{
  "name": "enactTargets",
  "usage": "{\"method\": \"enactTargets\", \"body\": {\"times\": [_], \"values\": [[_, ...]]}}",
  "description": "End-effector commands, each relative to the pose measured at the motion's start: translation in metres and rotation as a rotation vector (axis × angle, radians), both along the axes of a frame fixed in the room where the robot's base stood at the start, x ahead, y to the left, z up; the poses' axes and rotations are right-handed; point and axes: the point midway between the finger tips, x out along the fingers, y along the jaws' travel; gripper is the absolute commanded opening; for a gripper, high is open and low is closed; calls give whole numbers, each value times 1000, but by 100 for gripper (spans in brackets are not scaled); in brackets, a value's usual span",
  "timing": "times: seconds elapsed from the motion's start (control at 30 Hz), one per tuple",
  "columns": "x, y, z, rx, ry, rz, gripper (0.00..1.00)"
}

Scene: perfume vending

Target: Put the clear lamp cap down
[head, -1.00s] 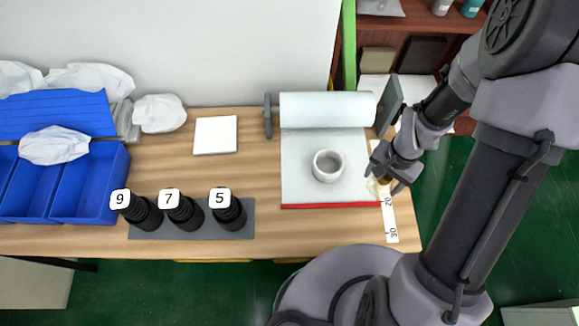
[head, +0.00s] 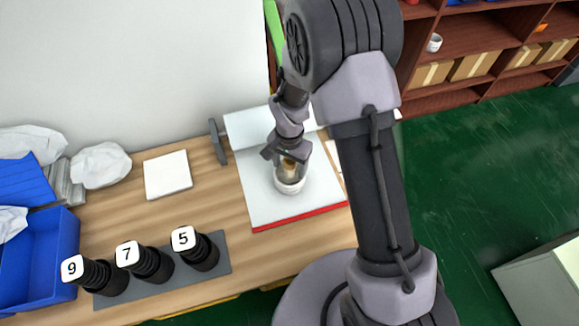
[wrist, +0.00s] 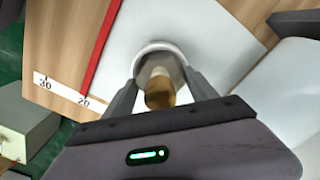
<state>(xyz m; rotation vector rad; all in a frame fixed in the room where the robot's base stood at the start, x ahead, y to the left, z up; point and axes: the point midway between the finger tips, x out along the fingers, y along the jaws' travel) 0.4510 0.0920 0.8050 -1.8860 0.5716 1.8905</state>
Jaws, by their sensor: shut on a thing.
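My gripper (head: 288,163) is shut on the clear lamp cap (head: 291,170), a see-through piece with a gold-brown part. In the wrist view the gold-brown part of the cap (wrist: 160,91) shows between the two fingers of my gripper (wrist: 162,82). The cap is at the white round cup (head: 290,186), which stands on the white sheet with the red front edge. In the wrist view the cup's rim (wrist: 146,50) shows just beyond the fingers. I cannot tell whether the cap touches the cup.
The white sheet (head: 262,201) is bare around the cup. Black bottles labelled 5 (head: 203,255), 7 and 9 stand on a grey mat at the front left. A white square pad (head: 167,174) lies behind them. A ruler strip (wrist: 62,91) lies beside the red edge.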

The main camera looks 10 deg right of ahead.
Motion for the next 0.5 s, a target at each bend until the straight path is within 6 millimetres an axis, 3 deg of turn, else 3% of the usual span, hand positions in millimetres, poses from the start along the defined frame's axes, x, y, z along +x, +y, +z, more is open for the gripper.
{"method": "enactTargets", "body": {"times": [0.5], "values": [[1,0,-9,1,-2,0,21]]}}
